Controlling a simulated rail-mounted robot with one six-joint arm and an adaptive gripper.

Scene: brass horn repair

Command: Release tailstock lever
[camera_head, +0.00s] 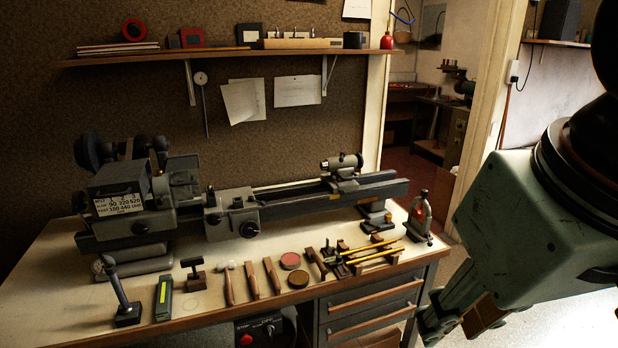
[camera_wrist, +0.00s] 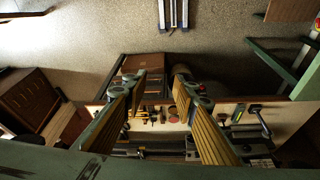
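The tailstock (camera_head: 342,166) sits on the right part of the grey lathe bed (camera_head: 372,189) in the head view. It has a dark round end facing right; its lever is too small to tell apart, so its position cannot be read. My gripper (camera_head: 456,322) is at the lower right of the head view, in front of and to the right of the bench, well apart from the tailstock. In the wrist view my gripper (camera_wrist: 160,85) shows two ribbed yellowish fingers spread apart, with nothing between them.
The bench top (camera_head: 60,270) holds several hand tools along its front edge. A shelf (camera_head: 230,55) is above the lathe. A doorway (camera_head: 425,120) opens behind, and floor right of the bench is clear.

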